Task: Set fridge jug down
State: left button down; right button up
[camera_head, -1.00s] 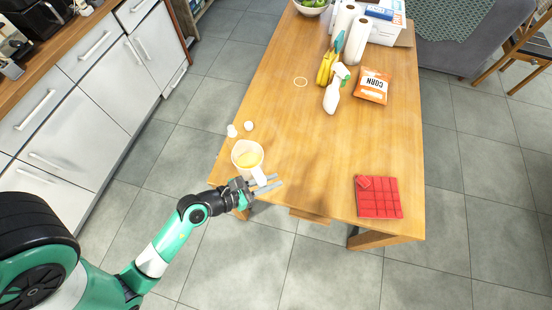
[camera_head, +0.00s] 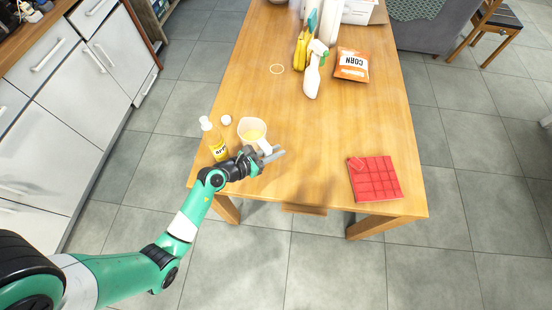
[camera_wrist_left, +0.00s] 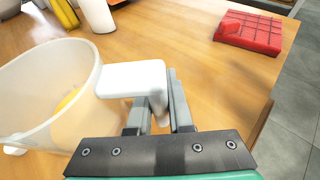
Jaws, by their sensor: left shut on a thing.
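The jug (camera_head: 246,127) is a pale, translucent open vessel with something yellow inside. It is near the front left corner of the wooden table, upright or nearly so. My left gripper (camera_head: 277,154) is shut on its white handle. In the left wrist view the jug (camera_wrist_left: 45,85) fills the left side and its handle (camera_wrist_left: 130,78) runs between the fingers (camera_wrist_left: 160,105). I cannot tell whether its base touches the table. My right gripper is not in view.
A yellow bottle with a white top (camera_head: 215,143) and a small white item (camera_head: 226,120) stand close left of the jug. A red gridded block (camera_head: 374,179) lies front right. The table's middle is clear.

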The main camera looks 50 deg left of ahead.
pick_arm(q)
jog(key=shift+w+a+f, duration=0.1)
jog(key=shift+w, duration=0.1)
jog(key=f+b, duration=0.1)
jog(key=f, duration=0.1)
jog(key=f+b, duration=0.1)
jog(key=shift+w+a+f+b, duration=0.1)
jog(key=shift+w+f+b, duration=0.1)
jog(key=shift+f+b, duration=0.2)
jog(key=shift+r, duration=0.1)
jog(key=c, duration=0.8)
grip_release()
